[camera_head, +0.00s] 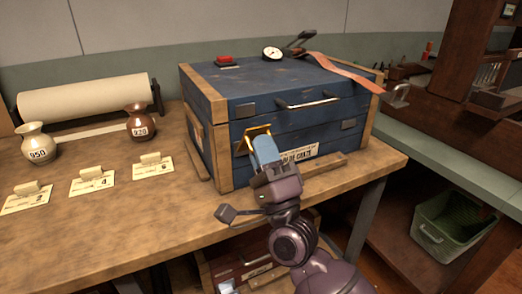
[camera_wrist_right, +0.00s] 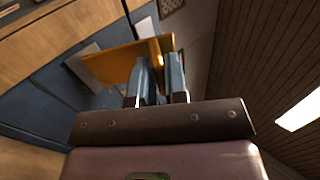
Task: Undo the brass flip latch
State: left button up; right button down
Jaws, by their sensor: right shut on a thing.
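The brass flip latch (camera_head: 244,143) is on the front face of the blue crate (camera_head: 225,168), left of its middle. In the head view it stands out from the face as a yellow frame at the tips of my right gripper (camera_head: 262,145). In the right wrist view the brass latch (camera_wrist_right: 107,66) shows as an orange plate with a narrow part between the two blue fingers of my right gripper (camera_wrist_right: 161,75). The right gripper is shut on that part. The fingers hide some of the latch in the head view. My left gripper is not in view.
The crate stands on a wooden bench (camera_head: 120,225) with a front handle (camera_head: 307,103). A gauge (camera_head: 272,53), red block (camera_head: 225,61) and strap (camera_head: 345,70) lie on top. Vases (camera_head: 39,145) and tags (camera_head: 92,181) stand left. A green basket (camera_head: 445,228) is lower right.

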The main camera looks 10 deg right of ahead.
jog(key=shift+r, duration=0.4)
jog(key=c, duration=1.2)
grip_release()
jog(key=shift+s, duration=0.1)
jog(key=shift+c, duration=0.2)
jog(key=shift+f, duration=0.2)
jog(key=shift+s+f, duration=0.1)
jog(key=shift+f, duration=0.15)
jog(key=v, duration=1)
jog(key=shift+s+d, duration=0.1)
jog(key=shift+f, duration=0.1)
